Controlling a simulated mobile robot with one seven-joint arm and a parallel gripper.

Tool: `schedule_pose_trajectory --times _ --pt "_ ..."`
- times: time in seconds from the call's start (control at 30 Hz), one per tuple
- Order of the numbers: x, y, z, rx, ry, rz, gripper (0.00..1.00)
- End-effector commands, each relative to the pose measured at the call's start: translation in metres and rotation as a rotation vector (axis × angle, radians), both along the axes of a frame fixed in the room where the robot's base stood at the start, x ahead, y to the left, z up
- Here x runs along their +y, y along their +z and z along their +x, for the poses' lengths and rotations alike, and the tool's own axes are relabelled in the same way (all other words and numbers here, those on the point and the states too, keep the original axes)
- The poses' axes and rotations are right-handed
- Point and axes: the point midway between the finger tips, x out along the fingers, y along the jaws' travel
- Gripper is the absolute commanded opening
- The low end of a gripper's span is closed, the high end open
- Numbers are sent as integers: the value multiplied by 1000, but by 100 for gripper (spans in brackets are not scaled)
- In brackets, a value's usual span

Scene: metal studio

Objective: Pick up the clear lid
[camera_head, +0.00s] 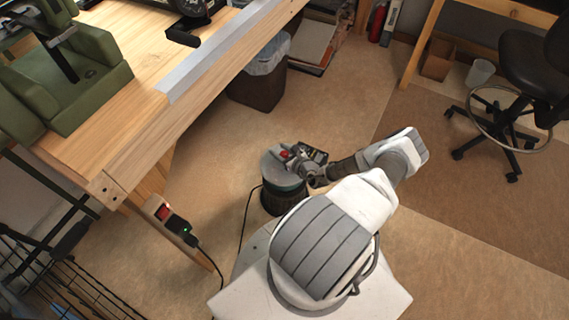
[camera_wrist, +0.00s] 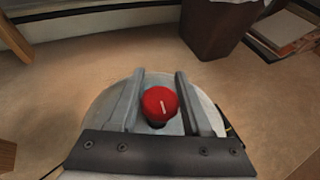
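My gripper (camera_head: 298,157) is low, over the round grey top of a dark canister (camera_head: 270,198) on the floor. In the wrist view my gripper (camera_wrist: 160,82) shows two grey fingers spread apart, with a gap on each side of a red round knob (camera_wrist: 159,104). The knob appears between or below the fingers; I cannot tell its exact depth. The grey round top (camera_wrist: 108,104) shows behind the fingers in the wrist view. My gripper looks open and holds nothing that I can see.
A wooden workbench (camera_head: 140,95) with a metal edge stands at the left. A dark lined bin (camera_head: 262,80) is under it, also in the wrist view (camera_wrist: 214,25). A black stool (camera_head: 525,65) is at the right. A cable (camera_head: 243,225) runs near the canister. Floor between is clear.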

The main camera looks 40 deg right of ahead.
Motion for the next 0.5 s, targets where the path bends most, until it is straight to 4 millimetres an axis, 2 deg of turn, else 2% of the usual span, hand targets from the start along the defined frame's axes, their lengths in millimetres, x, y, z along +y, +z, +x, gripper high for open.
schedule_pose_trajectory --times 0.03,0.23,0.5 --pt "0 0 0 0 0 0 38" --pt "0 0 0 0 0 0 2" --pt "0 0 0 0 0 0 0"
